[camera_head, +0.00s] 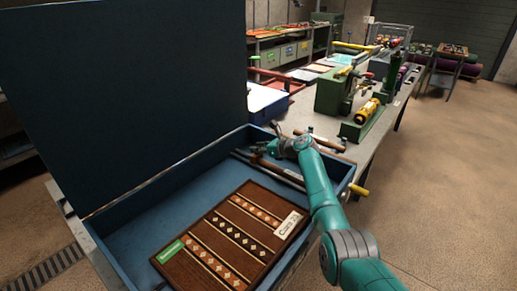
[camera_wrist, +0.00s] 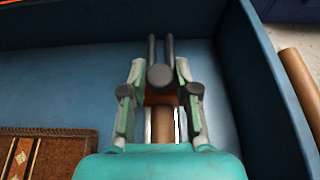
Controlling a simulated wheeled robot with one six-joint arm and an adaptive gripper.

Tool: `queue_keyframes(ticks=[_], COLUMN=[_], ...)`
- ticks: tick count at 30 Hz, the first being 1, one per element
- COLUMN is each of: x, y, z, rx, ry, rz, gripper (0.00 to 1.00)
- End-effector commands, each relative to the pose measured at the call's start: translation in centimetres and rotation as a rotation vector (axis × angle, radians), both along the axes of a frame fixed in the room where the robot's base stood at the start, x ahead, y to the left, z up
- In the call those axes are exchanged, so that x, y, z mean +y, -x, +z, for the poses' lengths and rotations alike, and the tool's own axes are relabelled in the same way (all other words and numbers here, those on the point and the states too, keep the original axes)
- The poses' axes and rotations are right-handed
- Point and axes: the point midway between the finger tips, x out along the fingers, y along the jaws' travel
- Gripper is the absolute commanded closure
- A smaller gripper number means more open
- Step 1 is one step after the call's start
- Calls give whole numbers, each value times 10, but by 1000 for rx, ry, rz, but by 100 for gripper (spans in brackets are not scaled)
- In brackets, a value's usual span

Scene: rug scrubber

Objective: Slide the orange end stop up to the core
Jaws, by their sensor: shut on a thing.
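My gripper (camera_wrist: 160,84) reaches down into the blue case and its two fingers are closed around a rust-orange piece, which looks like the orange end stop (camera_wrist: 158,99). A dark round knob (camera_wrist: 160,76) and two dark parallel rods (camera_wrist: 168,48) show at and beyond the fingertips. A brown cylinder (camera_wrist: 166,127), perhaps the core, shows between the fingers, mostly hidden by my wrist. In the head view my gripper (camera_head: 262,149) is small at the case's far end, above dark rods (camera_head: 283,172); the end stop cannot be made out there.
The blue case (camera_head: 120,245) has walls around the grip and a tall raised lid (camera_head: 120,90) at left. A patterned brown rug sample (camera_head: 228,238) lies inside. A brown tube (camera_wrist: 302,85) runs outside the case's right wall. A cluttered bench (camera_head: 335,125) stands beyond.

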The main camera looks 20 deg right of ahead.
Motion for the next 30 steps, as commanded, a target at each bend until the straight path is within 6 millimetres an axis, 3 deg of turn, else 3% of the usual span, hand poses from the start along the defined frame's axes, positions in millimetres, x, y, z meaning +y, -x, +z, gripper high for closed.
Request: queue_keyframes(ticks=[2,3,6,20,30], x=[1,1,1,-4,-27], y=[0,0,0,5,37], z=[0,0,0,2,18], rx=[1,1,0,-1,-1], ry=[0,0,-1,-1,0], rz=[2,2,2,1,-1], gripper=[100,68,45,45,45])
